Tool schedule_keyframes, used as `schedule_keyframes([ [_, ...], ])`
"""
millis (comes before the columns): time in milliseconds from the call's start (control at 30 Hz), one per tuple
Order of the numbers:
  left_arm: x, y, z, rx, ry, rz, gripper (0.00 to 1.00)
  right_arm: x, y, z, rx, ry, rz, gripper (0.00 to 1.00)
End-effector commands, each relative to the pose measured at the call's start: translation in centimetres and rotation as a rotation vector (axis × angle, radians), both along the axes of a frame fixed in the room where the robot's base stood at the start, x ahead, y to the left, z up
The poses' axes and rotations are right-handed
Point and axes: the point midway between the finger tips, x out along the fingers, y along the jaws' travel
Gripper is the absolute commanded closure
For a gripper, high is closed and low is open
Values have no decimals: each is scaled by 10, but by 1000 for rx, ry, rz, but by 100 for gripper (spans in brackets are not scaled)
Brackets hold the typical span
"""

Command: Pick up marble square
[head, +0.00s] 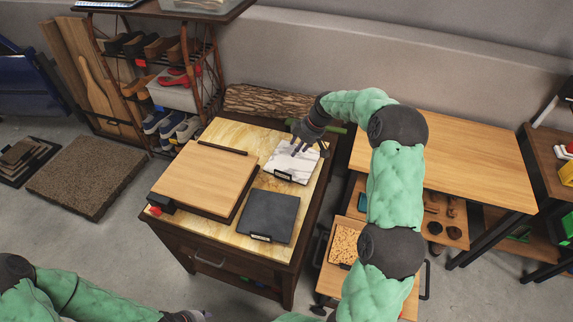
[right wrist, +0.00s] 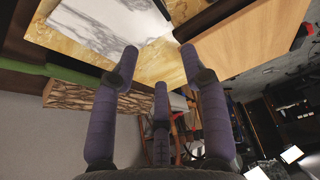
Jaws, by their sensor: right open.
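The marble square (head: 281,160), white with grey veins, lies flat at the back right of a yellowish cabinet top (head: 225,133). A small dark piece is at its front edge. My right gripper (head: 303,148) is over the marble's back right part in the head view, with its fingers spread. The right wrist view shows the marble (right wrist: 90,22) at the upper left, beyond the open, empty fingers (right wrist: 158,62). I cannot tell if a finger touches it. My left gripper (head: 190,316) is barely in view at the bottom edge, its fingers mostly cut off.
A wooden board (head: 203,175) and a dark slate square (head: 268,214) share the cabinet top with the marble. A bark-covered log (head: 265,101) lies behind. A shoe rack (head: 170,75) stands at the back left. A wooden table (head: 460,150) stands to the right.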

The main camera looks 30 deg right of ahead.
Motion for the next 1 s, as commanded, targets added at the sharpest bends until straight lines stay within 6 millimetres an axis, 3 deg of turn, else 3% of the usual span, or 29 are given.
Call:
schedule_keyframes([
  [500,0,0,-63,0,0,0,60,0,0,-63,0,0,0,55],
  [767,0,0,-69,0,0,0,60,3,2,-74,0,0,0,55],
  [1000,0,0,-79,0,0,0,60,13,10,-107,1,2,1,55],
])
